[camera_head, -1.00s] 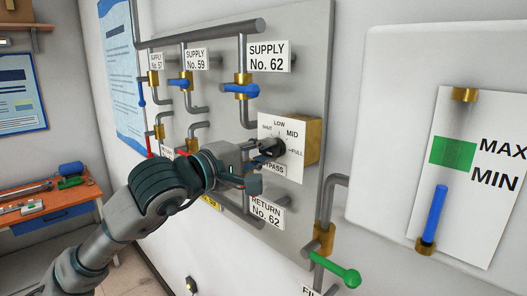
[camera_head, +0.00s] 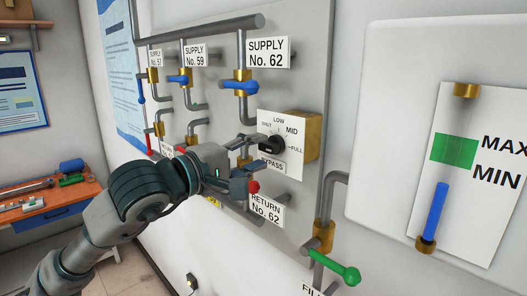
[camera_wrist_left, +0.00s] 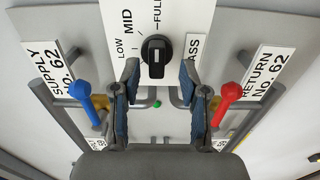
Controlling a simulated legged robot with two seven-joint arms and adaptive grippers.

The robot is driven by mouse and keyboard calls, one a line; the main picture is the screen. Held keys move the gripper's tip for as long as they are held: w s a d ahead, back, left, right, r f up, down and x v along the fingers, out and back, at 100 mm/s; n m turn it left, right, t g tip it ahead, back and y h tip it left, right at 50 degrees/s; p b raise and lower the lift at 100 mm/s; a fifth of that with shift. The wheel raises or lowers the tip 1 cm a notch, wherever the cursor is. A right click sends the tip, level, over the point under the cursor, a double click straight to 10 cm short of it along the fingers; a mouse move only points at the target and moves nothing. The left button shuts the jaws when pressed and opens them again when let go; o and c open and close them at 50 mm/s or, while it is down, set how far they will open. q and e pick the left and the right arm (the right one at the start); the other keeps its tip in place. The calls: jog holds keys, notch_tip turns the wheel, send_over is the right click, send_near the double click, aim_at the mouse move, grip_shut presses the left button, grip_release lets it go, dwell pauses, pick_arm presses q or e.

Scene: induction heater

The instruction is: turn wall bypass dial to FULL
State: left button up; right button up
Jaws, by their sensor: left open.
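The bypass dial (camera_head: 271,145) is a black knob on a white plate (camera_head: 294,161) marked SHUT, LOW, MID and FULL, on a brass-coloured box. In the left wrist view the dial (camera_wrist_left: 156,50) shows its raised bar upright in the picture, roughly in line with the FULL side. Which end of the bar is the pointer is hard to tell. My left gripper (camera_head: 256,155) is open just left of the dial in the head view. In the left wrist view its fingertips (camera_wrist_left: 158,72) are spread on either side below the knob, with nothing between them.
The red RETURN No. 62 handle (camera_head: 253,186) is close below my left gripper. The blue SUPPLY No. 62 handle (camera_head: 240,86) is above it. A green-handled valve (camera_head: 345,273) sticks out lower right. Grey pipes run along the panel.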

pick_arm(q)
jog(key=v, duration=0.9)
jog(key=shift+a+f, duration=0.15)
jog(key=shift+a, duration=0.3)
jog(key=shift+d, duration=0.1)
